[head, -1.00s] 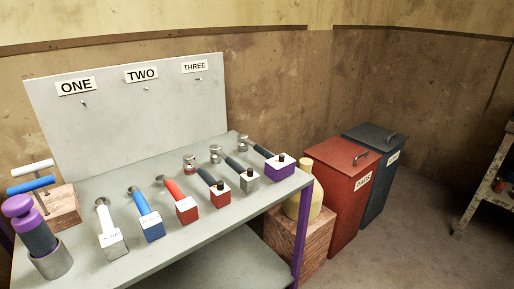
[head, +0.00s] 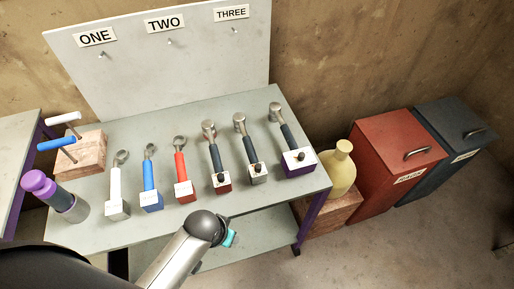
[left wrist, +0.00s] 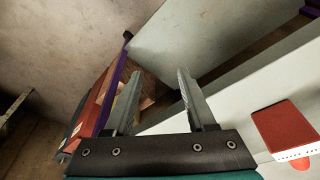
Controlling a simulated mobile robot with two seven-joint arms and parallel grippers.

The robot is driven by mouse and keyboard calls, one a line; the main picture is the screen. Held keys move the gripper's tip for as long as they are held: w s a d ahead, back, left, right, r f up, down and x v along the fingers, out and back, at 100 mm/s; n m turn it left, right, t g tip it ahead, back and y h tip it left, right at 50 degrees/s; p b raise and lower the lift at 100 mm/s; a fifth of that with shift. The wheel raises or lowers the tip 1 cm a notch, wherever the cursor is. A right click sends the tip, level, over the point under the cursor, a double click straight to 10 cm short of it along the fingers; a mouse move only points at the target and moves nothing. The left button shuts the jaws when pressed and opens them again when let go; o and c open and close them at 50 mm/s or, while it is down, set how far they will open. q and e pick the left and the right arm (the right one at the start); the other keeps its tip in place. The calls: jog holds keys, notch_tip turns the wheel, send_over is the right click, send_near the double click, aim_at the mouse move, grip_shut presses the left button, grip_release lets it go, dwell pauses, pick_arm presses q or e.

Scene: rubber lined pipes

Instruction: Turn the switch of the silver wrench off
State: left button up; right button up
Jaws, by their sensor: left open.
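A row of tools lies on the grey bench (head: 190,113). The silver tool (head: 258,173) has a grey block with a black knob on top, a dark handle and a round silver head (head: 239,121). It lies between the red-block tool (head: 222,182) and the purple-block tool (head: 299,163). A red block (left wrist: 284,130) shows at right there. My right gripper is out of view.
White (head: 117,207), blue (head: 151,201) and red (head: 182,190) ring-headed tools lie left of the silver one. A purple-topped cylinder (head: 54,193) stands at the bench's left. A yellow vase (head: 341,172), red bin (head: 391,150) and dark bin (head: 455,125) stand to the right.

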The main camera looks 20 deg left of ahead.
pick_arm(q)
notch_tip(320, 180, up, 6)
jog(key=w+p, duration=0.1)
jog(key=p, duration=0.1)
jog(key=n+g+p, duration=0.3)
jog(key=n+p, duration=0.3)
jog(key=n, duration=0.3)
send_near(258, 166)
notch_tip(258, 166, down, 9)
jog(key=b, duration=0.3)
jog(key=shift+s+d+r, duration=0.1)
jog(key=shift+d+r, duration=0.05)
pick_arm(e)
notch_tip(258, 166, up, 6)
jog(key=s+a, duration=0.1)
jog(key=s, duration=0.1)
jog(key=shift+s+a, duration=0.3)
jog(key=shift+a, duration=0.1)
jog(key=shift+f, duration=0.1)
pick_arm(q)
grip_shut()
